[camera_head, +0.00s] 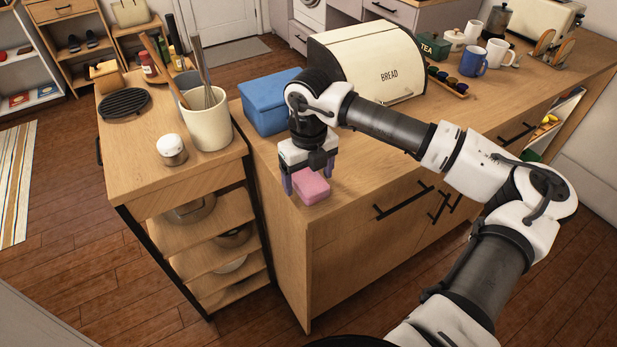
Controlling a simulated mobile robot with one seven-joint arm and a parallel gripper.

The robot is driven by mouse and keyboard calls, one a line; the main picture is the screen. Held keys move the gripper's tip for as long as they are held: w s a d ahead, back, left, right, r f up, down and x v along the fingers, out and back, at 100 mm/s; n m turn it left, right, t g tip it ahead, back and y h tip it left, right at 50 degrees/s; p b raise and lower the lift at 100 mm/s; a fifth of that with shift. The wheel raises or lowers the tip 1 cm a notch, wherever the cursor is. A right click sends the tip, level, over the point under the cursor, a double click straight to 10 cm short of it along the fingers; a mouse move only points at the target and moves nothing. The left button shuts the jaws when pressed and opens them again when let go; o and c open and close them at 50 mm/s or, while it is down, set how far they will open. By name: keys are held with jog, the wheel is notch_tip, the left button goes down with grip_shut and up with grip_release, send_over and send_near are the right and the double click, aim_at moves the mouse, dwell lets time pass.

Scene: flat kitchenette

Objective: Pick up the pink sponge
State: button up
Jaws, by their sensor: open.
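The pink sponge (311,187) lies on the wooden counter near its front left corner. My gripper (308,183) points down right at the sponge. One finger shows to the left of the sponge, and the other is at its far right side. The jaws are open. I cannot tell whether either finger touches the sponge. Part of the sponge's far side is hidden behind the gripper.
A blue box (266,101) stands just behind my gripper. A cream bread bin (372,62) is behind and right, partly crossed by my arm.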

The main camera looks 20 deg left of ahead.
aim_at(309, 179)
jog(key=shift+f, duration=0.35)
jog(key=shift+c, duration=0.4)
jog(key=c, duration=1)
jog(key=shift+o, duration=0.2)
jog(key=shift+r, duration=0.1)
notch_tip(309, 179, up, 20)
jog(key=b, duration=0.4)
